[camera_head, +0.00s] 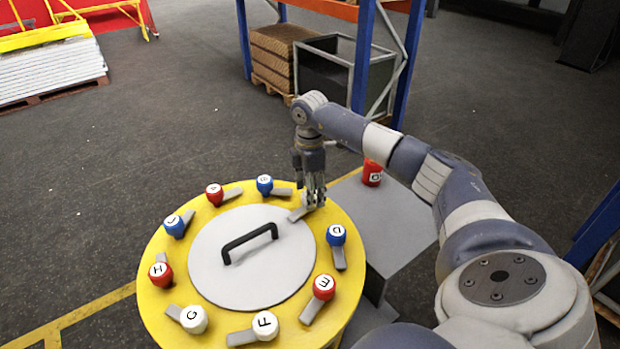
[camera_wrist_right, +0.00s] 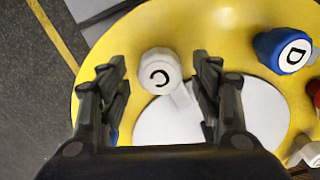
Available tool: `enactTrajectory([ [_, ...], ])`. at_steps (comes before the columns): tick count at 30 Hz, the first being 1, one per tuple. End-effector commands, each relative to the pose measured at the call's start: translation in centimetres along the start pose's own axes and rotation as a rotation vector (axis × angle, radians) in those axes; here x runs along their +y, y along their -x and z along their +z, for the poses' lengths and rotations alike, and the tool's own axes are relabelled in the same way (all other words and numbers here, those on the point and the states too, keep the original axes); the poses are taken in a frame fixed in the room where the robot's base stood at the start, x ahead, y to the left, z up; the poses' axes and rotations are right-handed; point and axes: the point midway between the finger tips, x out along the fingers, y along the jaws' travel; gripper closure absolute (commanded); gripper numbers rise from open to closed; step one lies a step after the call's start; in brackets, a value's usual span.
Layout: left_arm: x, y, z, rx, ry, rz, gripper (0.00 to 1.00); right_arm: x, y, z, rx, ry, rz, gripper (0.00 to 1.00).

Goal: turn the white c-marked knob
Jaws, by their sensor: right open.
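The white C-marked knob (camera_wrist_right: 160,70) sits on the yellow round table's rim in the right wrist view, its grey lever pointing toward the white centre disc. My right gripper (camera_wrist_right: 160,68) is open, with one finger on each side of the knob and gaps between them. In the head view my right gripper (camera_head: 314,198) points down over the far right rim. It mostly hides the C knob there; a grey lever (camera_head: 298,214) shows beside it. My left gripper is not in view.
Other knobs ring the yellow table (camera_head: 160,225), including the blue D knob (camera_head: 336,235) and red E knob (camera_head: 324,287). A black handle (camera_head: 250,242) stands on the disc. A red knob (camera_head: 372,173) stands on a grey surface (camera_head: 400,215) at right.

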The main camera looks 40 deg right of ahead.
Motion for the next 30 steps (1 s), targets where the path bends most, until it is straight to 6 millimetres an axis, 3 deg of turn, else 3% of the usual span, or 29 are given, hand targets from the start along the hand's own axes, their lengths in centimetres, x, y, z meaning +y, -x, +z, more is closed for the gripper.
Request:
enactTrajectory([
  [15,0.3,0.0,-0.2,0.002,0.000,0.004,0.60,0.1,9.9,0.0,0.002,-0.001,0.005,0.41],
  [21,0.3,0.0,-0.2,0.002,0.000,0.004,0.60,0.1,11.4,0.0,0.001,-0.001,0.002,0.41],
  [30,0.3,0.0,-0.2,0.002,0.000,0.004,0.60,0.0,11.5,0.1,0.001,-0.001,0.002,0.41],
])
